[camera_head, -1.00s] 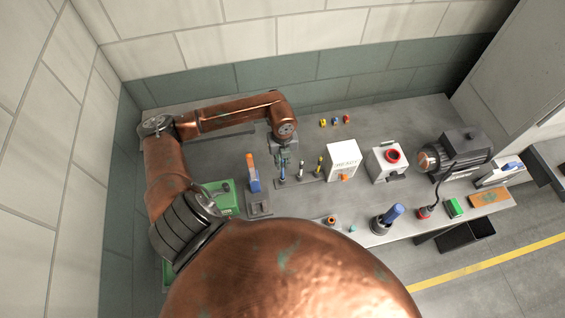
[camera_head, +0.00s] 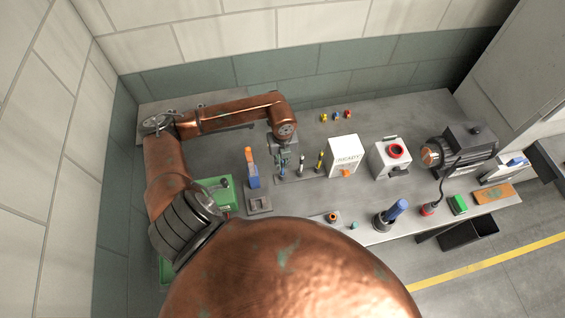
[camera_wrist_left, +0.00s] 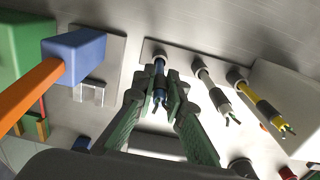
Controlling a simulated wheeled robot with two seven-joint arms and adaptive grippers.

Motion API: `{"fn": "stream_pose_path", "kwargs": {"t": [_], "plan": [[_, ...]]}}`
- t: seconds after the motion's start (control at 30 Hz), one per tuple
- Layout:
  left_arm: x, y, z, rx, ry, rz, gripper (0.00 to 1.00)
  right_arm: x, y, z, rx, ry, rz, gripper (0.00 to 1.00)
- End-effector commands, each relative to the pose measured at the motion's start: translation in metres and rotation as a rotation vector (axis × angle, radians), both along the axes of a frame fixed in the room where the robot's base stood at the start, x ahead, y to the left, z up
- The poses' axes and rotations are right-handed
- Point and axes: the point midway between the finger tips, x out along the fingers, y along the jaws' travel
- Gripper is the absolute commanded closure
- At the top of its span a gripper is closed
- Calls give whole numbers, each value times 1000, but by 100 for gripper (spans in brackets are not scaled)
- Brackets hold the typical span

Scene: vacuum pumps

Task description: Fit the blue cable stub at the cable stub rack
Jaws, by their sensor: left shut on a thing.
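The cable stub rack (camera_wrist_left: 180,51) is a grey plate with a row of round sockets; it also shows on the bench in the head view (camera_head: 292,178). The blue cable stub (camera_wrist_left: 159,70) is at the leftmost socket, its far end at the collar; how deep it sits I cannot tell. My left gripper (camera_wrist_left: 164,87) is shut on this stub, with green-padded fingers on both sides and bare wire ends between them. In the head view the gripper (camera_head: 282,160) hangs over the rack's left end. My right gripper is not in view.
A white stub (camera_wrist_left: 214,90) and a yellow stub (camera_wrist_left: 262,104) stand in the sockets to the right. A blue block with an orange handle (camera_head: 251,172) stands left of the rack. Bare bench lies behind the rack.

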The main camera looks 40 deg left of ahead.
Motion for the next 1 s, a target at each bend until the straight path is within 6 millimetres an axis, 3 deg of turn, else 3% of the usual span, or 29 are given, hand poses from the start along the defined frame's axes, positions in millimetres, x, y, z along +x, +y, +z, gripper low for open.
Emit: {"fn": "stream_pose_path", "kwargs": {"t": [0.7, 0.73, 1.0], "plan": [[0, 0, -4, 0, 0, 0, 100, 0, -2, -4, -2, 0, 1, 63], [0, 0, -4, 0, 0, 0, 87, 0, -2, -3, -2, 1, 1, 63], [0, 0, -3, 0, 0, 0, 68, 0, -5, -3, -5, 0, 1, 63]]}}
